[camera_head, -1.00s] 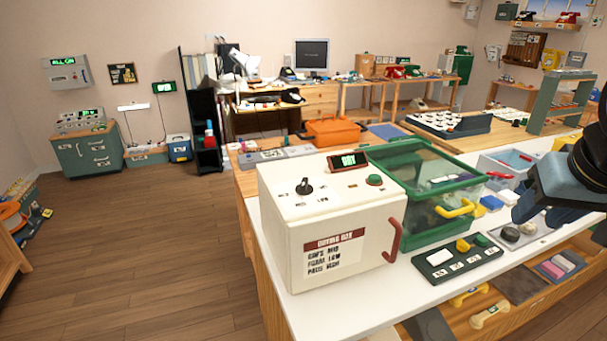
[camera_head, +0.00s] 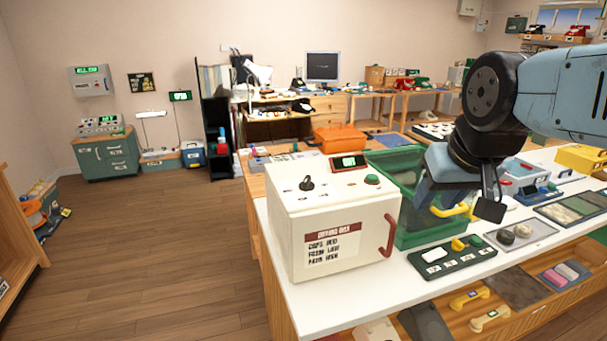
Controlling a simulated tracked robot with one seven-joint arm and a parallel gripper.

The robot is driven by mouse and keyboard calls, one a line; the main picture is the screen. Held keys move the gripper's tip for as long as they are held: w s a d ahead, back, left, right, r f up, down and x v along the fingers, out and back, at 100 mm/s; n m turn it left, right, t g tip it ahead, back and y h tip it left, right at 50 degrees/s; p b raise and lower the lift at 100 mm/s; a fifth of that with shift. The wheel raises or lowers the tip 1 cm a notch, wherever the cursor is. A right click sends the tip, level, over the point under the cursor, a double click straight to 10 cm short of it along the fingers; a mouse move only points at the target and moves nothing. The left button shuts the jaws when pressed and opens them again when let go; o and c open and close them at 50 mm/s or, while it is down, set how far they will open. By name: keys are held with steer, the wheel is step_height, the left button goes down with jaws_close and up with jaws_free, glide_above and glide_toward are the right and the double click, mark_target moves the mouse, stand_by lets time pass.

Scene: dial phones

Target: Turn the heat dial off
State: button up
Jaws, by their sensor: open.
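The heat dial (camera_head: 307,183) is a black knob on the top face of a white box-shaped oven (camera_head: 310,230). Small marks surround the knob, too small to read. A small display with green characters (camera_head: 348,162) and a green button (camera_head: 371,180) sit to the right of the dial on the same top. The oven has a red handle (camera_head: 388,236) on its right side. My gripper (camera_head: 462,205) is open and empty, pointing down to the right of the oven, in front of the green bin. It is well apart from the dial.
The air above the oven top is clear.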

step_height(320, 180, up, 5)
steer(key=m+g, duration=0.3)
steer(key=g, duration=0.3)
glide_above(307, 178)
step_height(307, 178, down, 13)
steer(key=shift+f, duration=0.15)
